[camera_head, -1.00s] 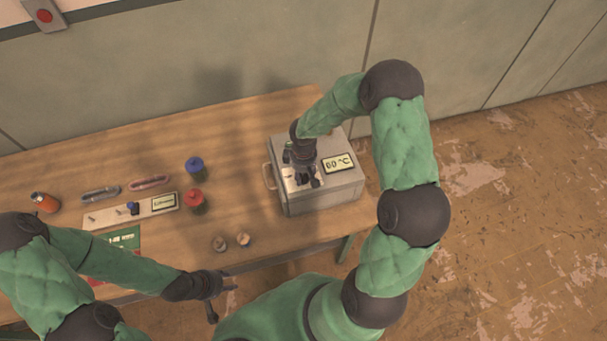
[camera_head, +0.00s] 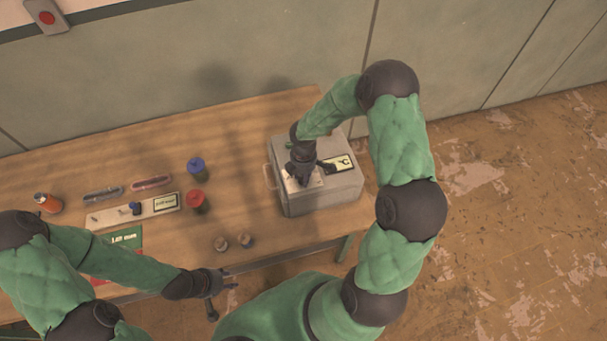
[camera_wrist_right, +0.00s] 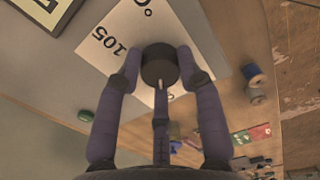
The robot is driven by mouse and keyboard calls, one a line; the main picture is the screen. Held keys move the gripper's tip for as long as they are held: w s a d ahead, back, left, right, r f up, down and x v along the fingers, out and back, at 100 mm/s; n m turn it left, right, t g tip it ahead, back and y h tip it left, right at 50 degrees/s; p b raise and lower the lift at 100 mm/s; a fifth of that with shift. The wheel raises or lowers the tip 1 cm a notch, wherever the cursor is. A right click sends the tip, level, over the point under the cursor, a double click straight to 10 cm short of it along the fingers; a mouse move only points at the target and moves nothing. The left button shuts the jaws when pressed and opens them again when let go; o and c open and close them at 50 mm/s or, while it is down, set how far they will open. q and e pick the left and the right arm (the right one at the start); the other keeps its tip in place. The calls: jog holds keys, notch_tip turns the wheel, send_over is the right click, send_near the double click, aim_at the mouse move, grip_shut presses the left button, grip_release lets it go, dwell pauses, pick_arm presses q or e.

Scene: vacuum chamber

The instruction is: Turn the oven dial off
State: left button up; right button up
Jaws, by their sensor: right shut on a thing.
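The oven is a grey box (camera_head: 325,202) on the right end of the table, with a white dial plate (camera_head: 317,180) and a display (camera_head: 343,162) on top. In the right wrist view the black round dial (camera_wrist_right: 160,65) sits on the white plate (camera_wrist_right: 200,45), which shows "105" and a "0°" mark. My right gripper (camera_head: 300,178) comes down on the oven top from above. Its fingers (camera_wrist_right: 158,78) are shut around the dial, and a pale pointer mark shows on the dial's side. My left gripper (camera_head: 226,290) is open and empty at the table's front edge, away from the oven.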

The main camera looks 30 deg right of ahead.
jog(key=shift+n, duration=0.7)
jog(key=o, duration=1.1)
jog(key=shift+o, duration=0.2)
jog(key=shift+r, duration=0.5)
notch_tip(320, 180, up, 11)
jog(key=shift+f, duration=0.1)
